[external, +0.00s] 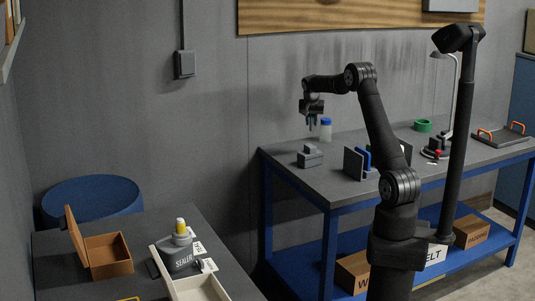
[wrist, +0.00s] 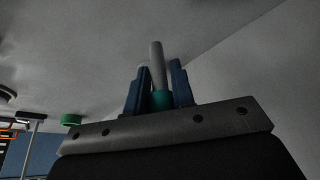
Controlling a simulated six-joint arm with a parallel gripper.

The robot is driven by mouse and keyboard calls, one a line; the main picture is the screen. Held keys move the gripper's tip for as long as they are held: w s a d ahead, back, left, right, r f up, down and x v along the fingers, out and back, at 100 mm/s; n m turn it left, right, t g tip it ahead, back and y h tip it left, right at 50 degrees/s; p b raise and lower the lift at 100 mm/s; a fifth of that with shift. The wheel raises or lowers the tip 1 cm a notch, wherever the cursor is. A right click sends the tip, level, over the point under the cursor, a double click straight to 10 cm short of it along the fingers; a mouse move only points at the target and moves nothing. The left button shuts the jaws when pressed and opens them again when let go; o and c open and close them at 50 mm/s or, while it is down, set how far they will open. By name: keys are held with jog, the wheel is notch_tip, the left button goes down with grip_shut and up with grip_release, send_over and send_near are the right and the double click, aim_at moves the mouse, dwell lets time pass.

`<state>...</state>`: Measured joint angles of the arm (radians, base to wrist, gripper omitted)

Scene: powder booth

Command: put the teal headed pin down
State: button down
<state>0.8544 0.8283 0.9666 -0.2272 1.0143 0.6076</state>
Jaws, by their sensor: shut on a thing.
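The teal headed pin (wrist: 157,62) is between the two blue fingers of my gripper (wrist: 159,88) in the wrist view. Its grey shaft sticks out past the fingertips and its teal head sits low between the fingers. My gripper (external: 311,121) is shut on the pin. In the external view it hangs in the air above the left end of the far bench, fingers pointing down. The pin is too small there to make out clearly.

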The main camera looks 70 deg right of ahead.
jog(key=s+a+m, duration=0.2)
jog(key=s+a, duration=2.1)
jog(key=s, duration=0.2)
jog(key=shift+g, duration=0.4)
jog(key=w+a+f, duration=0.1)
jog(key=w+f, duration=0.1)
jog(key=w, duration=0.1)
jog(key=w+a+f, duration=0.1)
jog(key=w+f, duration=0.1)
jog(key=w, duration=0.2)
jog(key=w+f, duration=0.3)
jog(key=w, duration=0.1)
jog(key=shift+a, duration=0.4)
jog(key=shift+w+f, duration=0.15)
jog(key=shift+f, duration=1.95)
jog(key=shift+f, duration=0.1)
jog(key=c, duration=1.6)
grip_release()
jog(key=shift+f, duration=0.1)
jog(key=o, duration=0.4)
jog(key=shift+c, duration=0.2)
